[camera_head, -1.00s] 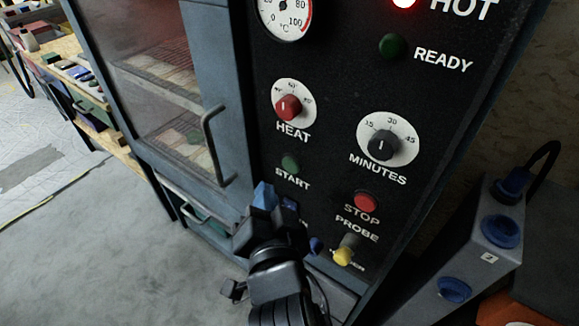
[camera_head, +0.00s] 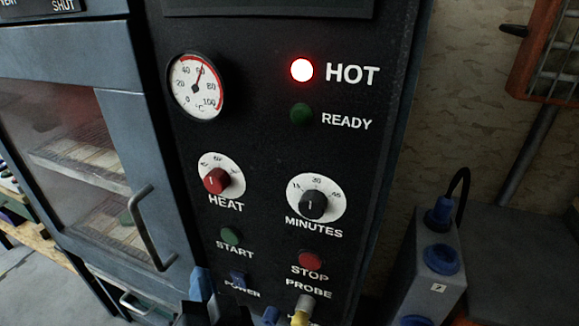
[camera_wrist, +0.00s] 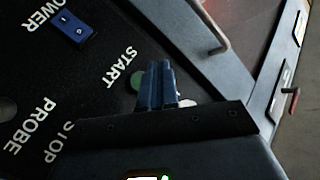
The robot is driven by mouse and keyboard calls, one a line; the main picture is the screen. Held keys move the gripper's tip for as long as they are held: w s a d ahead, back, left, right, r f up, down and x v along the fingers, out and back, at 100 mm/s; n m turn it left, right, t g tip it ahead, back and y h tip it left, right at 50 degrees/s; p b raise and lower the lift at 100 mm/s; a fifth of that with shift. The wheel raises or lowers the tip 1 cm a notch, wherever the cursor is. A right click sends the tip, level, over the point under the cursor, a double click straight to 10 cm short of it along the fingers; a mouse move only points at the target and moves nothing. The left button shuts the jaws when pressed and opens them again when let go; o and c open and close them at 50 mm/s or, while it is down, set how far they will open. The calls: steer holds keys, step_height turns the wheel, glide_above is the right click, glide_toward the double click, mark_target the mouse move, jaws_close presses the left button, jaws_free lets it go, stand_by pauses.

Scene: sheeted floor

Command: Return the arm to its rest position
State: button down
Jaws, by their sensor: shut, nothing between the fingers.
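My gripper (camera_wrist: 157,84) shows in the wrist view with its blue fingers together and nothing between them. It is in front of the black control panel (camera_head: 265,150), with the green START button (camera_wrist: 138,82) partly behind the fingers and the blue POWER switch (camera_wrist: 74,26) to the upper left. In the head view only the top of my gripper (camera_head: 201,284) shows at the bottom edge, below the START button. The rest of my arm is out of that view.
A cabinet door handle (camera_head: 148,228) juts out at left. A grey box (camera_head: 437,265) with blue sockets stands at right.

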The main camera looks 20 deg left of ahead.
steer(key=s+d+f+t+h, duration=0.1)
steer(key=s+d+f+h, duration=0.15)
steer(key=d, duration=0.65)
steer(key=s+d+f+h, duration=0.1)
steer(key=s+d+f, duration=0.2)
steer(key=d, duration=0.6)
steer(key=s+d+f+t+h, duration=0.1)
steer(key=s+d+f, duration=0.2)
steer(key=d, duration=0.6)
steer(key=s+d+r+h, duration=0.3)
steer(key=s+d, duration=0.4)
steer(key=s, duration=0.2)
steer(key=s+d+r+h, duration=0.3)
steer(key=s+d+r, duration=0.1)
steer(key=s+d, duration=0.4)
steer(key=shift+s+d+r+m, duration=0.2)
steer(key=shift+s+m, duration=0.15)
steer(key=shift+m, duration=0.05)
